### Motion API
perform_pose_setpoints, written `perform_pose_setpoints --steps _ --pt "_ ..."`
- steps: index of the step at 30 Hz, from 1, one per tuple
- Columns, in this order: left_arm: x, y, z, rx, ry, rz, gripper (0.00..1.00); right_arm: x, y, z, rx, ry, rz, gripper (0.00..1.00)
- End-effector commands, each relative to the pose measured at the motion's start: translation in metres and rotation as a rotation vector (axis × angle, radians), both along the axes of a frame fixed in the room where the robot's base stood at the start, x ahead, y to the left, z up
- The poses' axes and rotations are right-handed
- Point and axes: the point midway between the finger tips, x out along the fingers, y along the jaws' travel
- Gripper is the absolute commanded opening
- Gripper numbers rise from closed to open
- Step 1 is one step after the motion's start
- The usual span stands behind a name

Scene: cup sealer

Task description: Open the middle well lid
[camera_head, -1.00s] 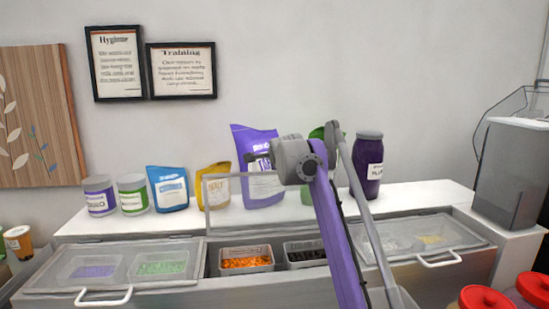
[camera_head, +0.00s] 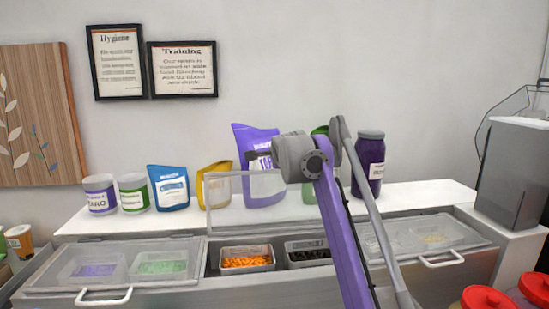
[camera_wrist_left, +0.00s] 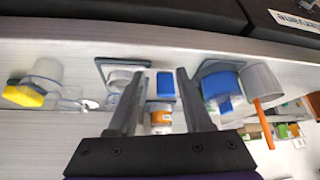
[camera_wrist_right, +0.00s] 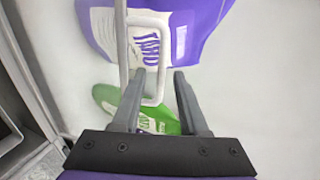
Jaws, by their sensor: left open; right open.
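The middle well lid (camera_head: 206,204) is a clear panel with a pale frame. It stands raised at the back of its well, so the orange-filled tub (camera_head: 247,262) and dark-filled tub (camera_head: 307,255) are uncovered. Its right part is hidden by my right arm in the head view. In the right wrist view its pale loop handle (camera_wrist_right: 162,60) shows around and beyond the fingertips of my right gripper (camera_wrist_right: 157,75). The jaws are open; contact with the handle cannot be told. My left gripper (camera_wrist_left: 160,75) is open and empty, seen only in its wrist view, over a pale surface with small items.
The left well lid (camera_head: 70,283) and right well lid (camera_head: 475,245) are down. Behind the wells, a white ledge (camera_head: 445,190) carries tubs, bags (camera_head: 168,188) and a purple jar (camera_head: 369,160). A grey machine (camera_head: 510,170) stands at right. Red lids (camera_head: 487,300) show at lower right.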

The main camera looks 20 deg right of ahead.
Motion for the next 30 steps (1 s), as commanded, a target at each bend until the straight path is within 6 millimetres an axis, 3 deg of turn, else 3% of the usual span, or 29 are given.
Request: perform_pose_setpoints --steps 6,13,18,30 --pt "-0.01 0.0 -0.015 0.0 0.019 0.0 0.5 -0.039 0.01 0.008 -0.001 0.005 0.001 0.43" --pt "-0.012 0.0 -0.021 0.0 0.024 0.0 0.5 -0.071 0.017 0.022 0.0 0.002 0.0 0.43" --pt "-0.013 0.0 -0.021 0.0 0.025 0.0 0.5 -0.081 0.02 0.027 -0.001 0.001 0.0 0.43" --pt "-0.013 0.0 -0.021 0.0 0.025 0.0 0.5 -0.082 0.02 0.028 -0.001 0.001 0.0 0.43"
